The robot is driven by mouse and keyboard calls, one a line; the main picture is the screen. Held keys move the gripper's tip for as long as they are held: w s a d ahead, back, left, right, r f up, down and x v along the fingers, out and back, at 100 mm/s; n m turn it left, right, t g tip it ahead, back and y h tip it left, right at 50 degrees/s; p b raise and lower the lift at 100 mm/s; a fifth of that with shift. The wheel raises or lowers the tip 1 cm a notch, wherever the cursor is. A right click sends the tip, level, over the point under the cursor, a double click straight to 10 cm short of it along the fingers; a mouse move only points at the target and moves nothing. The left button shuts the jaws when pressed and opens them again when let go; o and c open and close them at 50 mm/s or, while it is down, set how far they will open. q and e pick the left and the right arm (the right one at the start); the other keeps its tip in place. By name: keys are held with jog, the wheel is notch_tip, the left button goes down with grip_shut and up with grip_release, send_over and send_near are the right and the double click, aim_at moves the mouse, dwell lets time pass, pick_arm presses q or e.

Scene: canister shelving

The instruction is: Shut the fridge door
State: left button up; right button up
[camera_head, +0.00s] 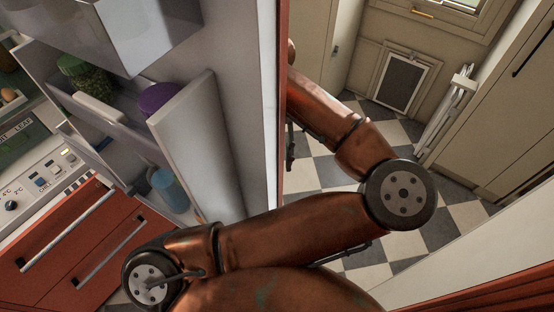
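The fridge door (235,60) stands open, with its pale inner side and shelf bins facing left. Its edge runs almost upright through the middle of the view, with a thin red outer face on the right. A dark piece that looks like a handle (291,147) shows just beyond that edge. One of my copper-coloured arms reaches across the bottom, bends at a round joint at right and runs up behind the door's outer side. Its far end is hidden by the door, so I cannot see that gripper or any contact. My other gripper is not in view either.
The door bins hold a green-lidded jar (84,74), a purple-lidded jar (158,97) and a blue-topped container (170,187). A stove with red drawers (62,245) is at left. Checkered floor (375,272) lies open at right, near a wall flap (401,80) and cabinets (495,120).

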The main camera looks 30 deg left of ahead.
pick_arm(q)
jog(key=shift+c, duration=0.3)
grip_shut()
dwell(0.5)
